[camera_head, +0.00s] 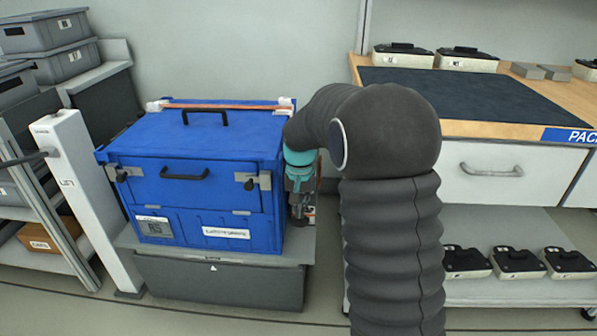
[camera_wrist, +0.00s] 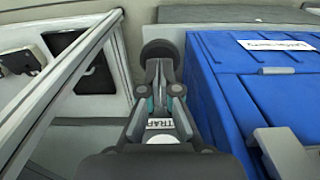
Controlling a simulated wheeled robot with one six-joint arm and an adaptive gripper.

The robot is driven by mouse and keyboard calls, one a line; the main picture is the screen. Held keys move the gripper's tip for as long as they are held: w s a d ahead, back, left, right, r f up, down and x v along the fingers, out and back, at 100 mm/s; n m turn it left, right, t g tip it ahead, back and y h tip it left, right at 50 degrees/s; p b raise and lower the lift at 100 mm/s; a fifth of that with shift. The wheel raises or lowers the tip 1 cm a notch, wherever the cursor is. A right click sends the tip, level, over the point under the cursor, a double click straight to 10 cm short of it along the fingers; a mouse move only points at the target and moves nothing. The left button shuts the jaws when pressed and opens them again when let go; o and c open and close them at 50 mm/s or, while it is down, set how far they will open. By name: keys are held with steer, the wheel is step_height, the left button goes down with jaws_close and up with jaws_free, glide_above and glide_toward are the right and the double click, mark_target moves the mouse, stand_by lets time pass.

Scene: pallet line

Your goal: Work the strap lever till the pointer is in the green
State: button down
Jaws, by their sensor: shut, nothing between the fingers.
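A blue crate (camera_head: 202,165) with black handles and grey latches sits on a grey stand. An orange strap (camera_head: 225,106) runs along the back of its top. My gripper (camera_head: 298,214) points down beside the crate's right side, partly behind my arm. In the wrist view my gripper (camera_wrist: 159,75) is shut and empty, next to the blue crate wall (camera_wrist: 218,95). A dark rounded end (camera_wrist: 159,48) shows just past the fingertips; I cannot tell whether it belongs to the strap lever. A partly covered label reading STRAP (camera_wrist: 161,124) shows between the finger links. I see no pointer or green zone.
A white post (camera_head: 75,190) with a dark handle stands left of the crate. A workbench (camera_head: 480,130) with a drawer and a lower shelf of black-topped boxes (camera_head: 517,262) is at the right. Grey bins (camera_head: 45,32) are stacked at the left. The gap beside the crate is narrow.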

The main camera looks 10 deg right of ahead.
stand_by(0.4)
steer(key=shift+r, duration=2.55)
steer(key=s+r+n+t, duration=0.1)
steer(key=s+r+t, duration=0.1)
steer(key=s, duration=1.3)
steer(key=s+r+n+t, duration=0.2)
steer(key=s+r, duration=0.3)
steer(key=s, duration=1)
steer(key=shift+s+r+n+t, duration=0.2)
steer(key=shift+n+t, duration=0.1)
steer(key=shift+t, duration=0.5)
steer(key=shift+f, duration=0.1)
